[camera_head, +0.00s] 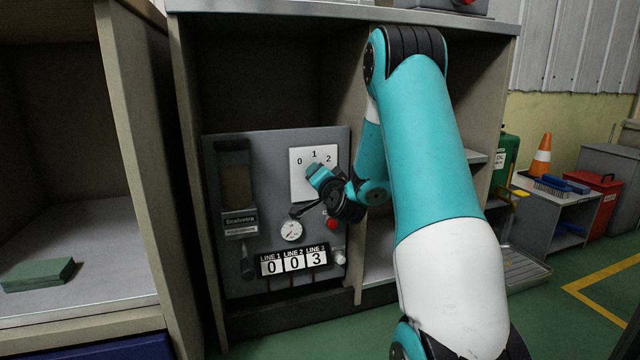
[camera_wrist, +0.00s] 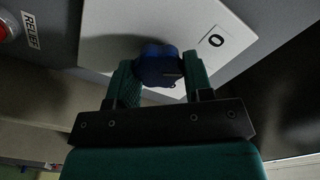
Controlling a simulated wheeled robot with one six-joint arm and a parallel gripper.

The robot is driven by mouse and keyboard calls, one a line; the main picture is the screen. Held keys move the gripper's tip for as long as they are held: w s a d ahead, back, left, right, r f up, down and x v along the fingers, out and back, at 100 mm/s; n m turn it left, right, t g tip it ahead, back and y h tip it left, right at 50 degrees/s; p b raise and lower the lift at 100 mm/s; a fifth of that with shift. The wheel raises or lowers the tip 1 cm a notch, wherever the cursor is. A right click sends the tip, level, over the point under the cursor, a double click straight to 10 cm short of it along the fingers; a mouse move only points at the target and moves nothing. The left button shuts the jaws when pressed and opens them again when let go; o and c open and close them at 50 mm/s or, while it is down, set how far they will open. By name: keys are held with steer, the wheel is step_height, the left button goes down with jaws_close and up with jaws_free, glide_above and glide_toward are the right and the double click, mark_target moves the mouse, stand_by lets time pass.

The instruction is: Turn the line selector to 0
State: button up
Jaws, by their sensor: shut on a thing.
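The line selector is a dark blue knob (camera_wrist: 160,68) on a white plate (camera_head: 299,188) marked 0, 1 and 2, on the upper right of a grey panel (camera_head: 270,150). My gripper (camera_head: 314,172) is at the plate, just below the numbers, and hides the knob in the head view. In the wrist view, my gripper's (camera_wrist: 157,63) two green fingers are shut on the knob, one on each side. The 0 mark (camera_wrist: 212,41) shows to the right of the knob there. I cannot tell which number the knob points at.
Below are a round gauge (camera_head: 291,230), a red button (camera_head: 332,224) and a counter (camera_head: 293,262) reading 0, 0, 3 for lines 1 to 3. The cabinet's side walls stand close on both sides of the panel. A green block (camera_head: 38,274) lies on the left shelf.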

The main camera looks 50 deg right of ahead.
steer(key=shift+a+f+n+b, duration=0.1)
steer(key=shift+n+b, duration=0.6)
steer(key=shift+n, duration=0.9)
steer(key=o, duration=0.9)
